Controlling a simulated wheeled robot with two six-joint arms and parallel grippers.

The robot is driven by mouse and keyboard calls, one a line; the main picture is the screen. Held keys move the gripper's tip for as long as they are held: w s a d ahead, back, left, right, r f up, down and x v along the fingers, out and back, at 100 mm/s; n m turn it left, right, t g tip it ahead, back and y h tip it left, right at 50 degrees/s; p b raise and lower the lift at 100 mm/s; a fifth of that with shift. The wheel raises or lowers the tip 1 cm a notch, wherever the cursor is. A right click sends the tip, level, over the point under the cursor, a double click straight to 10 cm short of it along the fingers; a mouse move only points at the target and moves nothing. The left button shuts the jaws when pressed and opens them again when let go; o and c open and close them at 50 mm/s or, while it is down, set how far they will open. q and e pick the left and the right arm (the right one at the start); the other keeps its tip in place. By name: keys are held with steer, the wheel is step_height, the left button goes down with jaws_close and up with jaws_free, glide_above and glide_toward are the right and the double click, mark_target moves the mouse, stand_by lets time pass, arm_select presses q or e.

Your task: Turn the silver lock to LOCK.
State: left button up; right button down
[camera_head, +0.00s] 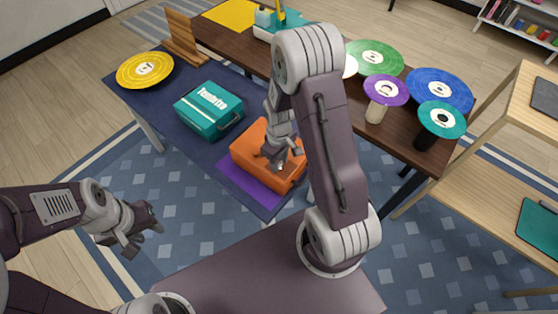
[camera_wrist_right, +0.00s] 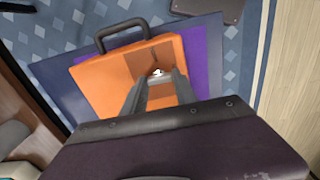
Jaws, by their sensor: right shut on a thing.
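An orange case (camera_head: 248,155) lies on a purple mat (camera_head: 240,178) at the near end of the blue-topped table. It also shows in the right wrist view (camera_wrist_right: 98,78), with a dark handle (camera_wrist_right: 122,34) at its far edge. My right gripper (camera_head: 279,163) is over the case, its fingers reaching down to the top. In the right wrist view my right gripper (camera_wrist_right: 158,80) is shut on the small silver lock (camera_wrist_right: 157,72), which is mostly hidden by the fingers. The lock's marking cannot be read. My left gripper (camera_head: 143,228) is open and empty, away from the table.
A teal case (camera_head: 208,110) stands behind the orange one, and a yellow disc (camera_head: 145,70) lies at the table's far left. Purple (camera_head: 386,90), teal (camera_head: 442,119), green (camera_head: 376,57) and blue (camera_head: 440,90) discs are on the brown table. A wooden shelf (camera_head: 500,165) stands at the right.

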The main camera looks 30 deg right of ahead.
steer(key=m+p, duration=0.1)
steer(key=m, duration=0.3)
steer(key=shift+m+p, duration=0.3)
steer(key=shift+m, duration=0.1)
steer(key=m+p, duration=0.1)
steer(key=m, duration=0.3)
steer(key=m+p, duration=0.1)
steer(key=m, duration=0.3)
steer(key=shift+m, duration=0.4)
steer(key=shift+m+p, duration=0.35)
steer(key=shift+m, duration=1.55)
steer(key=c, duration=1)
jaws_free()
steer(key=shift+o, duration=0.2)
